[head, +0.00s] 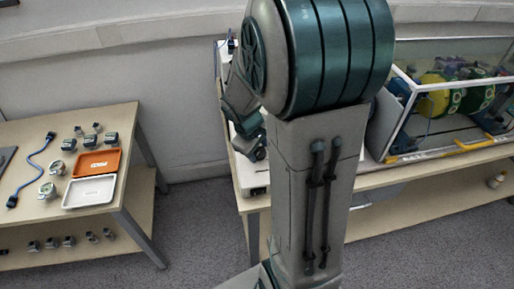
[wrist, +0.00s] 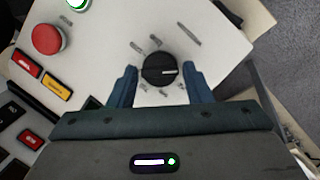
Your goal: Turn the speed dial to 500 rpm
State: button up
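The speed dial (wrist: 160,69) is a round black knob with a pale pointer line on a white panel (wrist: 212,48), seen in the wrist view. Small marks are printed around it, too blurred to read. The pointer line points to the right in the picture. My gripper (wrist: 160,80) has its two blue fingers apart, one on each side of the dial. A gap shows between each finger and the knob. In the head view my arm hides the dial, and part of my gripper (head: 247,130) shows beside the arm.
A red round button (wrist: 47,39), a green-lit button (wrist: 77,4) and red and yellow labelled keys are left of the dial. A clear-walled case (head: 440,110) with yellow-green machinery stands right of my arm. A side table (head: 120,215) with small devices and trays is at left.

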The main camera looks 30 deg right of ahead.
jog(key=c, duration=0.6)
jog(key=shift+o, duration=0.3)
jog(key=shift+m, duration=0.3)
